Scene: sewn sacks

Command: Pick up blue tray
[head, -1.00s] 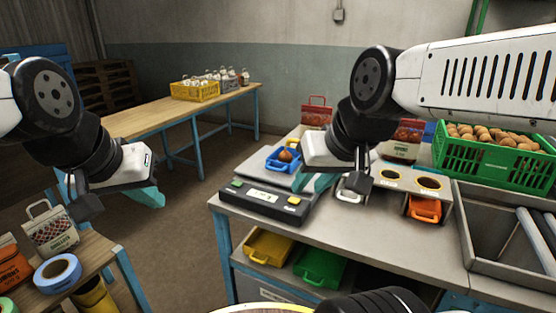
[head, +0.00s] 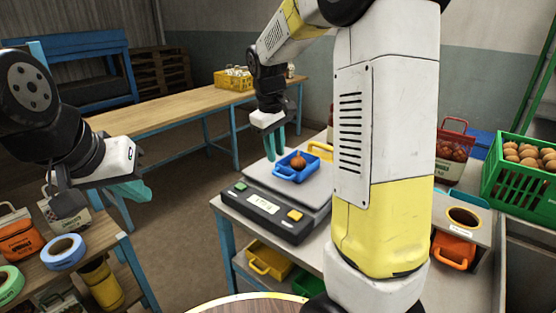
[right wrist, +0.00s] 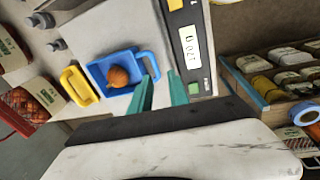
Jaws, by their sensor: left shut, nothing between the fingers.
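The blue tray (head: 286,174) sits on the scale's pale platform with one round brown item (head: 298,163) in it. It also shows in the right wrist view (right wrist: 98,74), with its loop handle on the side toward my fingers. My right gripper (head: 274,147) is just left of and behind the tray in the head view, pointing down. In the right wrist view its two teal fingers (right wrist: 160,92) are apart with nothing gripped, close to the handle; contact cannot be told. My left gripper (head: 132,190) is shut and empty over the left bench, far from the tray.
A yellow tray (head: 319,150) stands close beside the blue one. The scale's dark display panel (head: 264,211) is in front. A green crate of brown items (head: 520,182) stands at right. My right arm hides part of the bench. The left bench holds tape rolls (head: 63,252).

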